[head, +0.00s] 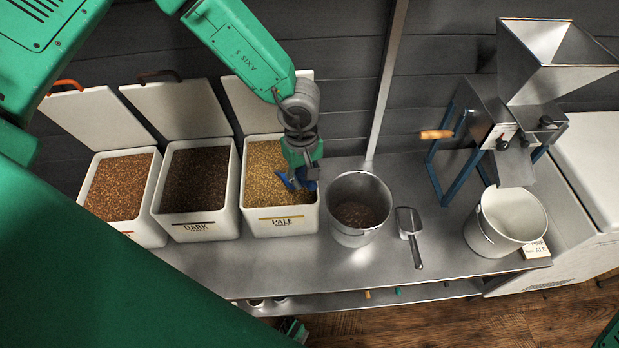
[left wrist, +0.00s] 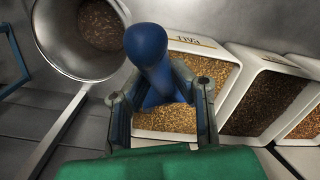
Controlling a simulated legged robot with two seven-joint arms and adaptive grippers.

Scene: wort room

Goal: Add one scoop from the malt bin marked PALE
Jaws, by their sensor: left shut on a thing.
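The PALE bin (head: 282,220) is white, with its lid tipped back, and holds light golden grain (head: 266,165). My left gripper (head: 300,172) is over the right side of this bin. It is shut on a blue scoop (head: 288,182). In the left wrist view, the blue scoop (left wrist: 147,52) stands between the two fingers (left wrist: 160,103), with the PALE bin's grain (left wrist: 215,72) behind it. I cannot tell whether the scoop touches the grain or holds any. My right gripper is not in view.
A DARK bin (head: 196,227) and another bin (head: 147,232) of brown grain stand to the left. A steel pot (head: 345,236) with some grain stands just right of PALE. A metal scoop (head: 409,222) lies beside it. A mill (head: 513,110) and white bucket (head: 487,238) are farther right.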

